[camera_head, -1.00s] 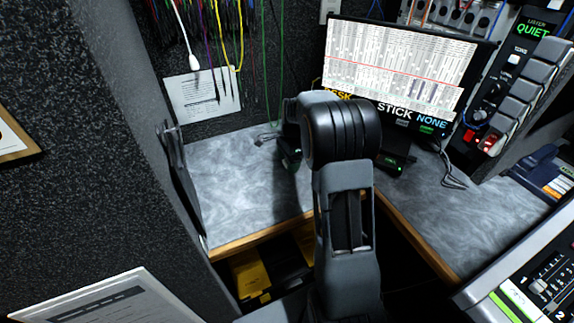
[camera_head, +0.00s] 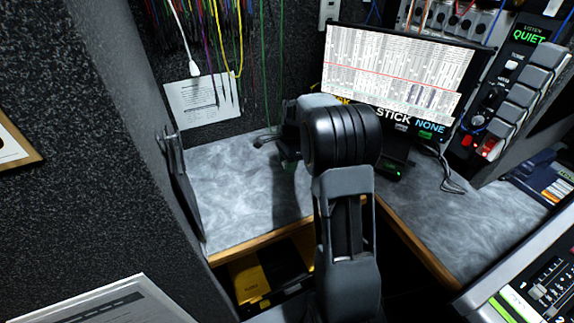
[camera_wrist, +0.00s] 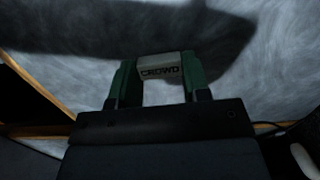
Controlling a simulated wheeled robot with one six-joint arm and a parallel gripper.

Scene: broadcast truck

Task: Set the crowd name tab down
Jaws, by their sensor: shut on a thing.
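The crowd name tab (camera_wrist: 160,70) is a small pale grey piece with dark letters reading CROWD, seen in the wrist view. My gripper (camera_wrist: 160,78) is shut on it, with one green finger at each end of the tab. Below and beyond it lies the grey marbled desk top (camera_wrist: 285,50), with a broad dark shadow across it. I cannot tell the exact gap between tab and desk. In the head view my arm hides the tab, and the gripper shows only partly, over the desk (camera_head: 230,205) left of the monitor.
A monitor (camera_head: 395,75) stands at the back right, with a cable and a small dark box (camera_head: 390,172) below it. Coloured cords (camera_head: 215,40) hang at the back wall above a paper sheet (camera_head: 203,102). A dark wall-side holder (camera_head: 182,175) borders the left. The desk's left part is clear.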

